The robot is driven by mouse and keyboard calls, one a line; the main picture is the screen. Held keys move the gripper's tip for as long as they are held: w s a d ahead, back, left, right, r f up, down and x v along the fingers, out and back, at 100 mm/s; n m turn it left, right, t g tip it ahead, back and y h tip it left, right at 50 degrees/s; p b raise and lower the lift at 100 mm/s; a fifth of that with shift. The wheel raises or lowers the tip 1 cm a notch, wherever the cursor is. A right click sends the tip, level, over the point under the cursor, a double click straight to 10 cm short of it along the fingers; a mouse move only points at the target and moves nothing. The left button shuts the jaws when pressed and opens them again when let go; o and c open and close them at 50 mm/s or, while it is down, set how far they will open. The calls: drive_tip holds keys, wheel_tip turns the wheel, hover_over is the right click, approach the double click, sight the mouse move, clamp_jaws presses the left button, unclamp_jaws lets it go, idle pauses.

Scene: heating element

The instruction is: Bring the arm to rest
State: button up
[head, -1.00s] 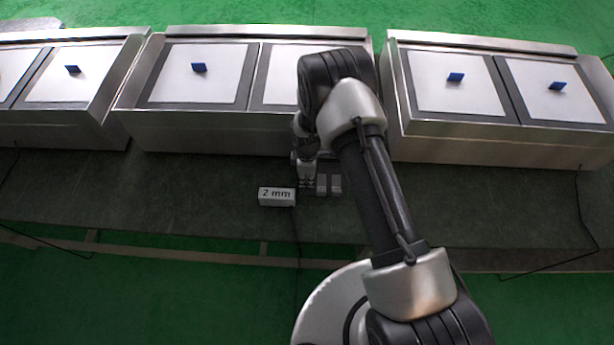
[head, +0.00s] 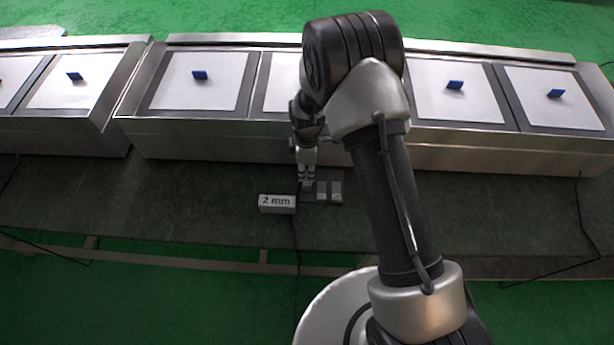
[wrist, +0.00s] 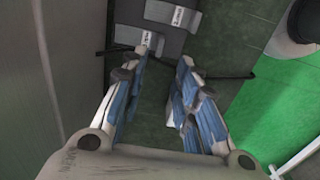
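My gripper (head: 307,184) is over the dark bench top in the head view, just left of two small grey blocks (head: 329,191) and right of the box marked "2 mm" (head: 277,203). Grey blocks with white labels (wrist: 170,14) lie beyond the fingertips there. My raised arm hides part of the middle and right metal units in the head view.
Metal heating units with white plates (head: 200,92) and blue upright tabs (head: 455,85) line the back of the bench (head: 120,195). A black cable hangs over the front edge. The left part of the bench top is clear. The floor is green.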

drive_tip(key=shift+r, duration=0.9)
drive_tip(key=s+d+r+m+t, duration=0.1)
drive_tip(key=s+d+r+m, duration=0.15)
drive_tip(key=r, duration=0.65)
drive_tip(key=s+d+r+m, duration=0.1)
drive_tip(key=d+r+m, duration=0.2)
drive_tip(key=r, duration=0.6)
drive_tip(key=s+d+r+m+t, duration=0.1)
drive_tip(key=s+d+r+m, duration=0.15)
drive_tip(key=r, duration=0.65)
drive_tip(key=s+d+r+m+t, duration=0.1)
drive_tip(key=s+d+r+m, duration=0.1)
drive_tip(key=s, duration=0.4)
drive_tip(key=s+d+r+m, duration=0.2)
drive_tip(key=s+r+m, duration=0.2)
drive_tip(key=s, duration=0.3)
drive_tip(key=s+d+r+m+t, duration=0.1)
drive_tip(key=s+d+r+m, duration=0.2)
drive_tip(key=s, duration=0.3)
drive_tip(key=shift+s+r+m+t, duration=0.2)
drive_tip(key=shift+s+m+t, duration=0.1)
drive_tip(key=shift+s, duration=0.1)
